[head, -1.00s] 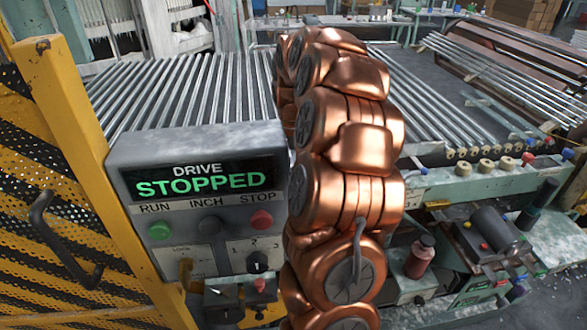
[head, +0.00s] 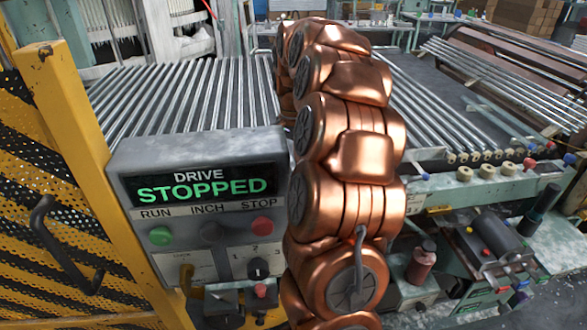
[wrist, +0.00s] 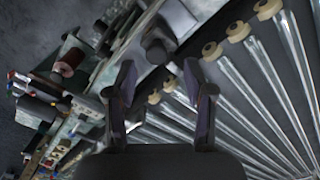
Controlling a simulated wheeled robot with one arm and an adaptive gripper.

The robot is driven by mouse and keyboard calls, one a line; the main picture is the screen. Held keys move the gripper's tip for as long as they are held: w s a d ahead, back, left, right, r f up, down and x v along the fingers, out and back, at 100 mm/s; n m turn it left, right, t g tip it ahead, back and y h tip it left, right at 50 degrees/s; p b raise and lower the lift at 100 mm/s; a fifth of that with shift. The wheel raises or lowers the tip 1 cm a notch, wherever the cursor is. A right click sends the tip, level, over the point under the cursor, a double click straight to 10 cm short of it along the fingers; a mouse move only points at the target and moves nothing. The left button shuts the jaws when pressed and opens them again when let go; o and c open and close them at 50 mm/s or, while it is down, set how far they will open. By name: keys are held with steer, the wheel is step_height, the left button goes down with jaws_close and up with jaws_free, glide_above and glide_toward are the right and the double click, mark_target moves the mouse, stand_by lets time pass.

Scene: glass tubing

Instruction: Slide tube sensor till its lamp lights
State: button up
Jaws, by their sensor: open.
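My gripper (wrist: 160,88) is open in the wrist view, its two dark fingers apart with nothing held between them. A dark rounded block (wrist: 158,50) shows just beyond the fingertips, on a pale rail; I cannot tell whether it is the tube sensor, and I see no lit lamp on it. Glass tubes (wrist: 262,95) run diagonally at the right of the wrist view, with cream end wheels (wrist: 212,50) along the rail. In the head view the tubes (head: 190,100) lie side by side behind the panel. My copper arm hides my gripper there.
The drive panel (head: 205,205) reads STOPPED, with green, dark and red buttons. A yellow perforated guard (head: 45,215) stands at the left. A red-brown bottle (head: 420,265) and dark cylindrical equipment (head: 495,240) sit at the lower right beside the pale green rail (head: 475,190).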

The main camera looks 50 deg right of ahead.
step_height(320, 180, up, 8)
stand_by(0.5)
